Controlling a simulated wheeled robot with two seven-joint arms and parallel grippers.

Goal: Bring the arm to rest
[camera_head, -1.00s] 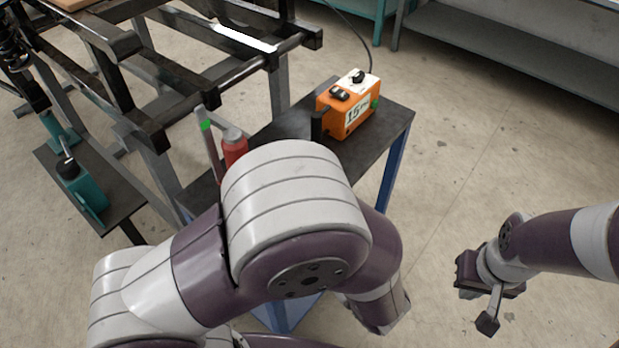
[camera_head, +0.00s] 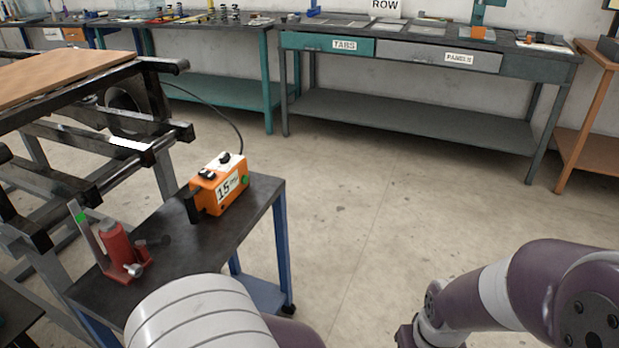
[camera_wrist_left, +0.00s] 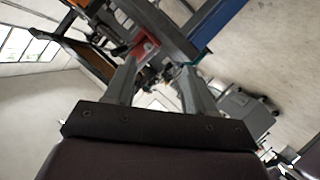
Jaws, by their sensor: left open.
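My left arm (camera_head: 200,315) shows at the bottom of the head view as a pale grey, ribbed link beside the cart. Its gripper is out of that view. In the left wrist view my left gripper (camera_wrist_left: 158,80) is open, its two grey fingers apart with nothing held between them. My right arm (camera_head: 510,295) comes in from the right in the head view, above the floor. Only a dark bit of my right gripper (camera_head: 406,336) shows at the bottom edge, so its jaws are hidden.
A dark cart (camera_head: 185,255) carries a red bottle jack (camera_head: 117,250) and an orange control box (camera_head: 218,187) with a cable. The jack also shows in the left wrist view (camera_wrist_left: 146,45). A black frame (camera_head: 60,135) stands at left, benches (camera_head: 420,122) behind. Floor right of the cart is clear.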

